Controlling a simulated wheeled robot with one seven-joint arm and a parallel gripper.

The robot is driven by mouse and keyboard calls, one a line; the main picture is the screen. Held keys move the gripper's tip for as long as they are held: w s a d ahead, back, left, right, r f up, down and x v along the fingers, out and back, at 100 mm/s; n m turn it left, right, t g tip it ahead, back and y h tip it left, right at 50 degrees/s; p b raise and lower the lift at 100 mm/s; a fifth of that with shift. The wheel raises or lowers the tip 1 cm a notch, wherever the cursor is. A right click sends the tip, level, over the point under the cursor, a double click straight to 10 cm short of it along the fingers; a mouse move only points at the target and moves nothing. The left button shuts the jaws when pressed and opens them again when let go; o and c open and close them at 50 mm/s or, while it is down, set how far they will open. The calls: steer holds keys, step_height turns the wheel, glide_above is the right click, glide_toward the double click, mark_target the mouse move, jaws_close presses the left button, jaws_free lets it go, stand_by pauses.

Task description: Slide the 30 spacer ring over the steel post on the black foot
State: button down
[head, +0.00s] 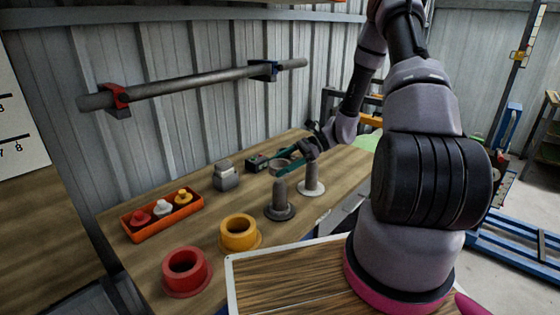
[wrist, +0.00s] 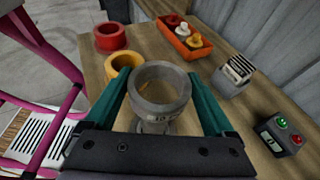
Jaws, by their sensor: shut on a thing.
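The grey spacer ring (head: 279,163) is held in my gripper (head: 289,165), between its two green fingers. In the wrist view the ring (wrist: 160,109) is level between the fingertips, its open bore facing the camera. No number on it can be read. The steel post (head: 280,190) on the black foot (head: 280,213) stands upright on the bench. The ring is apart from this post, above its top in the head view. A second steel post (head: 311,173) stands on a white foot (head: 311,188), to the right. In the wrist view, wood shows through the bore.
A red flanged ring (head: 187,271) and a yellow one (head: 239,233) stand at the front of the bench. An orange tray (head: 165,222) holds small red, white and yellow pieces. A grey block (head: 225,176) and a button box (wrist: 281,133) stand further back.

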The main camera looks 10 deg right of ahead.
mark_target(280, 193)
steer(key=shift+f, duration=5.35)
jaws_free()
steer(key=s+v, duration=0.1)
steer(key=v, duration=0.9)
steer(key=shift+w+d, duration=0.4)
steer(key=shift+w, duration=0.1)
